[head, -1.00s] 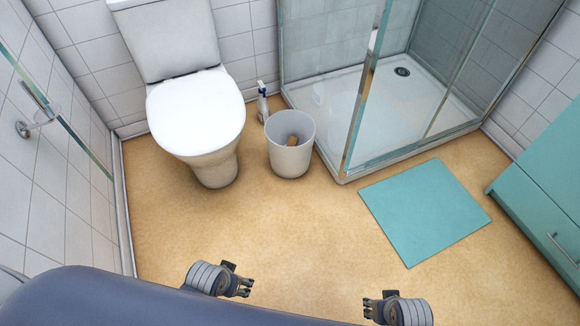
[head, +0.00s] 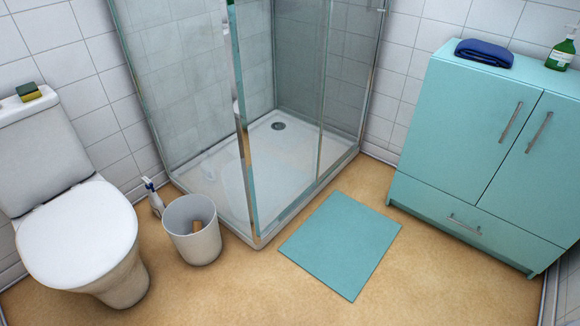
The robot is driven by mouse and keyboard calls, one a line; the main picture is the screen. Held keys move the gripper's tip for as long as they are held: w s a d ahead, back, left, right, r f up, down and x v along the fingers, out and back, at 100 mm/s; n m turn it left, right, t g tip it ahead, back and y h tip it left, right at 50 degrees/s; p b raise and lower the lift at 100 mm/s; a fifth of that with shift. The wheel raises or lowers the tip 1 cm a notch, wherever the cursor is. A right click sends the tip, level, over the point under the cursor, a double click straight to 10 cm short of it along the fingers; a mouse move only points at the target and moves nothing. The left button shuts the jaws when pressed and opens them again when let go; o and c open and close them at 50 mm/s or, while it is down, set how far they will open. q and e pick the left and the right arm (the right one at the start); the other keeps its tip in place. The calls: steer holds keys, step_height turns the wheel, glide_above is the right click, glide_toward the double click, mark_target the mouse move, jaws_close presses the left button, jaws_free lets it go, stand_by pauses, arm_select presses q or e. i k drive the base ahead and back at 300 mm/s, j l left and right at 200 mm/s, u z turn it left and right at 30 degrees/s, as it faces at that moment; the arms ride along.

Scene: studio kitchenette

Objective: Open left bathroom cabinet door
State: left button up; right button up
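The teal bathroom cabinet (head: 440,110) stands against the wall at the right. Its left door (head: 464,130) is shut and has a slanting metal bar handle (head: 511,122) near its right edge. The right door (head: 540,165) is also shut, with its own bar handle (head: 539,132) near its left edge. A shut drawer (head: 465,224) with a small handle lies below the doors. Neither of my grippers is in view now.
A teal mat (head: 341,244) lies on the floor before the cabinet. A glass shower (head: 250,120) stands behind it. A bin (head: 193,230), spray bottle (head: 153,197) and toilet (head: 78,240) are at the left. A blue towel (head: 484,53) and green bottle (head: 561,54) top the cabinet.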

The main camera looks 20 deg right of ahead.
mark_target(466, 121)
steer(key=z, duration=1.6)
